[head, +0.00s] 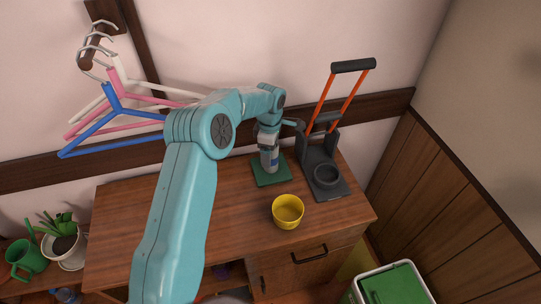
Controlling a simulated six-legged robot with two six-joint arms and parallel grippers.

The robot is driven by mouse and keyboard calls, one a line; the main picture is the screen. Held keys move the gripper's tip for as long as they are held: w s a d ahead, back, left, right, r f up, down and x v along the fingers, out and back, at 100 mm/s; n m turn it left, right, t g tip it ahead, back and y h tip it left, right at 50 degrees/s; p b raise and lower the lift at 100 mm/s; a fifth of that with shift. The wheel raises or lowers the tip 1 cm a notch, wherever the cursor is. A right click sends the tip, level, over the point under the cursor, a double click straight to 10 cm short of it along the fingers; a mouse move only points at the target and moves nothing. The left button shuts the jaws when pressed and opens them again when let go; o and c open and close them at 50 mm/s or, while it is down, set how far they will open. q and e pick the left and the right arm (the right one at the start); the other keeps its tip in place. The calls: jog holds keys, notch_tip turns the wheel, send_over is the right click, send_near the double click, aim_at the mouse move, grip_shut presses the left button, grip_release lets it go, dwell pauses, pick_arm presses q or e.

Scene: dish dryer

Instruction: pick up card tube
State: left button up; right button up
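A small pale grey upright cylinder (269,159) with a bluish patch shows at the green mat (271,178) on the wooden cabinet top. It may be the card tube, but it is too small and too covered for me to be certain. My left arm comes in from the lower left and bends down over it. My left gripper (268,145) is at the cylinder's upper end. Its fingers are not clear, so I cannot tell whether they hold it. My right gripper is out of view.
A dark stand (335,187) with orange bars and a round cup is right of the mat. A yellow bowl (288,212) sits in front. Hangers (115,95) hang on the left wall. Plants (63,240) are lower left, and a green-lidded bin (395,287) is lower right.

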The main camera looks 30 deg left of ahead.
pick_arm(q)
jog(key=shift+w, duration=0.1)
jog(key=shift+c, duration=0.9)
jog(key=c, duration=0.9)
